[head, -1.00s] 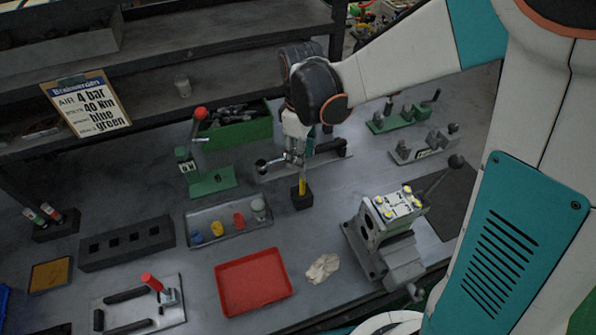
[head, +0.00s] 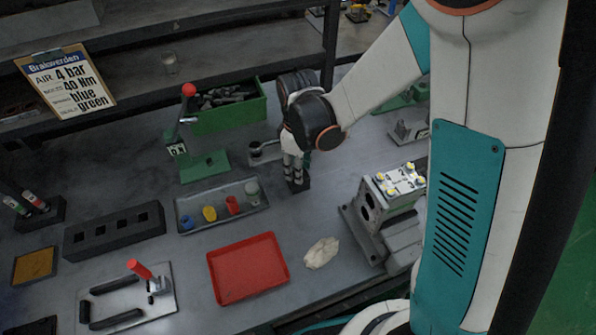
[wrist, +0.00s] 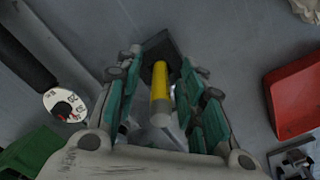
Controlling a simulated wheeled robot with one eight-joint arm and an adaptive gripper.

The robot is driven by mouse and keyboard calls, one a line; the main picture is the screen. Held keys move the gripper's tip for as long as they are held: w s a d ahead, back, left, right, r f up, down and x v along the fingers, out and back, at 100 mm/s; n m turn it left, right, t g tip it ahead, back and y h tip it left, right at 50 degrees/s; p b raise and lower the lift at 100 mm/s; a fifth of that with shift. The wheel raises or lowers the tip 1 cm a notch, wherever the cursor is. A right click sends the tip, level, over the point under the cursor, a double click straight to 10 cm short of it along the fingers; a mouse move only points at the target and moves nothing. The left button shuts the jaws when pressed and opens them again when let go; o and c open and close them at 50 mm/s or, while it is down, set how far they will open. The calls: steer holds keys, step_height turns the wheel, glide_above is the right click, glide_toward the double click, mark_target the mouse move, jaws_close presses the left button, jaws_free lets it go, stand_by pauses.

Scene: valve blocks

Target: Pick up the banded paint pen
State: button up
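A pen with a yellow body and a pale grey end (wrist: 160,92) stands in a small black block (wrist: 157,47) in the wrist view. My gripper (wrist: 164,66) is open, with its teal-and-grey fingers on either side of the pen. Gaps show between the pen and both fingers. In the head view my gripper (head: 296,178) points down over the black block (head: 300,187) and hides the pen. Two other pens, one green-ended (head: 15,204) and one red-ended (head: 33,199), stand in a dark holder at the far left.
A grey tray with coloured pieces (head: 243,210), an empty red tray (head: 248,268) and a crumpled cloth (head: 321,253) lie near the block. A valve block (head: 372,205) stands to the right. A green stand with a red-knobbed lever (head: 205,166) is to the left.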

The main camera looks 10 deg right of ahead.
jaws_close()
steer(key=shift+r, duration=0.15)
